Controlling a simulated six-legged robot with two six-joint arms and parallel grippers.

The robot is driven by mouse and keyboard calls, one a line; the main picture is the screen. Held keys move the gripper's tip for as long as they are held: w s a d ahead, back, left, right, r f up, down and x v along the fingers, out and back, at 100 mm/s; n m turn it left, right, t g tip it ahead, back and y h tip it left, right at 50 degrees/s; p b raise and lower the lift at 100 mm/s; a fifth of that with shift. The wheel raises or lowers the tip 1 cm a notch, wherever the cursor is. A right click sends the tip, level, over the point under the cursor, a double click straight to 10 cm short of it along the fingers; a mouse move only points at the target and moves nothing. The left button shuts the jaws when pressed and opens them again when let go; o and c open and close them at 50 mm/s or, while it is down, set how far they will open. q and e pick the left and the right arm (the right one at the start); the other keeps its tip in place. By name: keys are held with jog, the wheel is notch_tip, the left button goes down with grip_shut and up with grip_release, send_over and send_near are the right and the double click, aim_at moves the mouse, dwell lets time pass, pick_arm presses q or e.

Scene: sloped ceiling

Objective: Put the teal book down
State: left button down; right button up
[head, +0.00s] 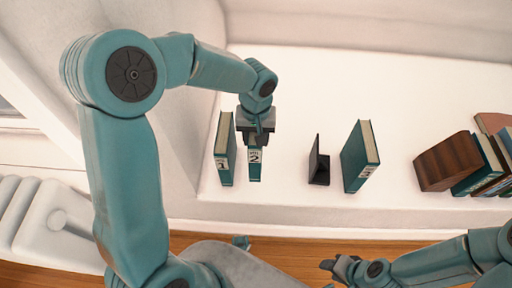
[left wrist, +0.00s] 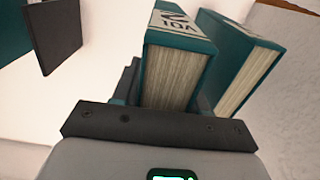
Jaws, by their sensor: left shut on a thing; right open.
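My left gripper (head: 256,134) is shut on the teal book labelled 2 (head: 254,166), gripping it from above. The book is upright, with its numbered spine toward me, on or just above the white ledge (head: 285,105); I cannot tell whether it touches. In the left wrist view its pale pages and label (left wrist: 178,62) show between the fingers. Close on its left stands the teal book labelled 1 (head: 224,150), which also shows in the left wrist view (left wrist: 245,62). My right gripper (head: 331,268) is open and empty, low in front of the ledge.
A black bookend (head: 318,165) and a teal book labelled 3 (head: 358,158) stand to the right, with bare ledge before them. A brown wooden block (head: 446,162) and leaning books (head: 484,170) are at the far right. A white wall borders the left.

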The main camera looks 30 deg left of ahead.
pick_arm(q)
jog(key=shift+f+b, duration=0.55)
jog(key=shift+f, duration=1.7)
jog(key=shift+f, duration=0.15)
jog(key=c, duration=0.6)
grip_release()
notch_tip(320, 180, up, 12)
jog(key=p, duration=0.3)
